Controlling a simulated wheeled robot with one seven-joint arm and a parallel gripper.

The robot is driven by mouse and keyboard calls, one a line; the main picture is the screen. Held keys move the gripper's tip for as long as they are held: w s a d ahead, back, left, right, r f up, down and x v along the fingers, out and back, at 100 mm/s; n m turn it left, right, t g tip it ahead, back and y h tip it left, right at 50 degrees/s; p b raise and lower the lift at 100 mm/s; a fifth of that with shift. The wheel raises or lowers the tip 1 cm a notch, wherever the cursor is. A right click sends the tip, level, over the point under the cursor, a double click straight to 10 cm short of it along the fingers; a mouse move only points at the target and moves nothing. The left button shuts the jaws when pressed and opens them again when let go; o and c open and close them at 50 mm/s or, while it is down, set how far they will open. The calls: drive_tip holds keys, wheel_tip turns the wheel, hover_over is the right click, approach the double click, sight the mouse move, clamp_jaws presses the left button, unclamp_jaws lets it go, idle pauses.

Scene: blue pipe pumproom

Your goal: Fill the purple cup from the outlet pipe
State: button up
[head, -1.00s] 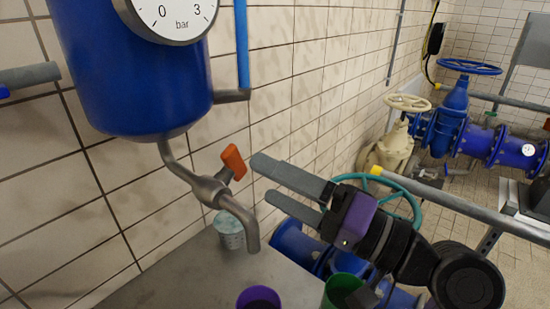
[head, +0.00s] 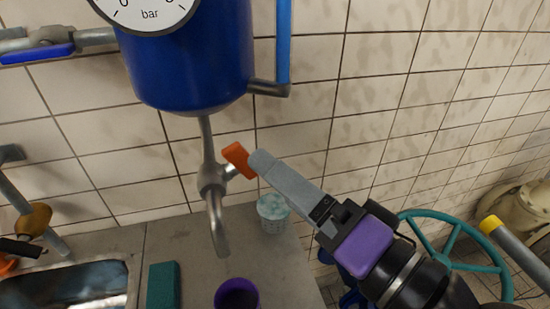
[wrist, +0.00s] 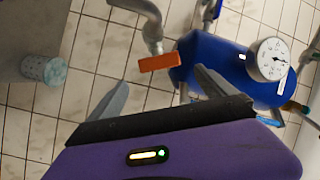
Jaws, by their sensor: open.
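The purple cup (head: 237,294) stands on the grey counter at the bottom of the head view, partly cut off by the frame edge. The outlet pipe (head: 217,228) bends down from the blue tank, its mouth behind and slightly left of the cup in the picture. Its orange valve handle (head: 238,160) sticks out to the upper right. My gripper (head: 262,163) is open and empty, its fingertips close to the handle. In the wrist view the orange handle (wrist: 160,62) appears between and beyond the two spread fingers (wrist: 158,92). I cannot tell whether they touch it.
The blue tank (head: 190,60) with a pressure gauge (head: 146,10) hangs above. A perforated container with pale contents (head: 273,212) stands right of the pipe. A green block (head: 163,285) and a sink (head: 70,290) lie left. A teal handwheel (head: 450,245) is at right.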

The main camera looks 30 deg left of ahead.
sight(244, 163)
drive_tip(key=x, duration=0.6)
drive_tip(key=shift+p, duration=0.35)
drive_tip(key=shift+f, duration=0.1)
